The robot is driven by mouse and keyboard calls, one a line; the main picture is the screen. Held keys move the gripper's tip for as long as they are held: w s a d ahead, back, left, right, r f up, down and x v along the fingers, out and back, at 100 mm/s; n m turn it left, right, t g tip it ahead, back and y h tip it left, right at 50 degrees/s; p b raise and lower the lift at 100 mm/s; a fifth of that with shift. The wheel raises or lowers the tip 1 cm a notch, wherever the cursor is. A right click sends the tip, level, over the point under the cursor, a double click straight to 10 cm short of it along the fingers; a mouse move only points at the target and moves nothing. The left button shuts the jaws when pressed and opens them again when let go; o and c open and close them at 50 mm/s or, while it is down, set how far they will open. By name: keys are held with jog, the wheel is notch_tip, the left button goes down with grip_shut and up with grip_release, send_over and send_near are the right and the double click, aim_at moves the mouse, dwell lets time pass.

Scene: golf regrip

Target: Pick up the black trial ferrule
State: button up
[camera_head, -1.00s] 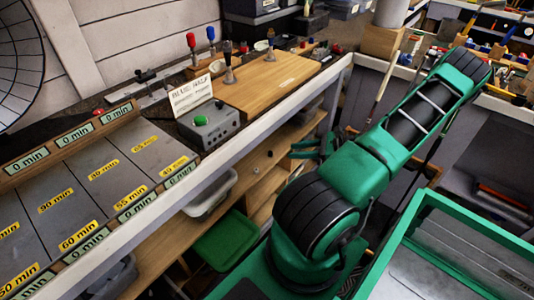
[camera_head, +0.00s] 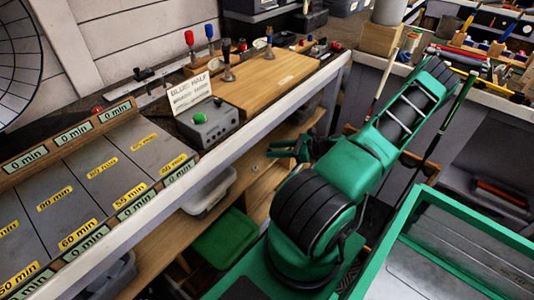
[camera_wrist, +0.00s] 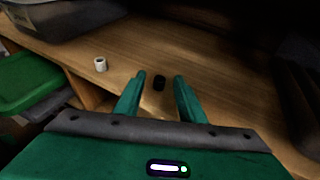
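The black trial ferrule (camera_wrist: 159,83) is a small dark cylinder on the wooden shelf (camera_wrist: 125,55) under the bench, seen in the wrist view. My gripper (camera_wrist: 160,78) is open, its two green fingers apart, with the ferrule showing in the gap between their tips. I cannot tell how far above or short of the ferrule the fingertips are. In the head view my gripper (camera_head: 285,150) is beside the bench front, at the shelf opening; the black ferrule cannot be made out there.
A small white cylinder (camera_wrist: 100,64) stands on the shelf left of the fingers. A grey bin (camera_wrist: 60,14) and a green lid or tray (camera_wrist: 32,82) lie further left. The bench's front edge (camera_head: 230,135) runs above the shelf. A dark upright shape (camera_wrist: 297,95) is at the right.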

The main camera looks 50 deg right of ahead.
jog(key=shift+w+a+f, duration=0.15)
jog(key=shift+w, duration=0.25)
grip_shut()
jog(key=shift+r, duration=0.55)
jog(key=r, duration=0.2)
jog(key=a+r, duration=0.1)
jog(key=shift+s+a+r, duration=0.1)
jog(key=shift+s+r, duration=0.1)
jog(key=shift+r, duration=0.15)
jog(key=s+a+r, duration=0.3)
jog(key=a+r, duration=0.3)
jog(key=a, duration=0.4)
jog(key=shift+r, duration=0.15)
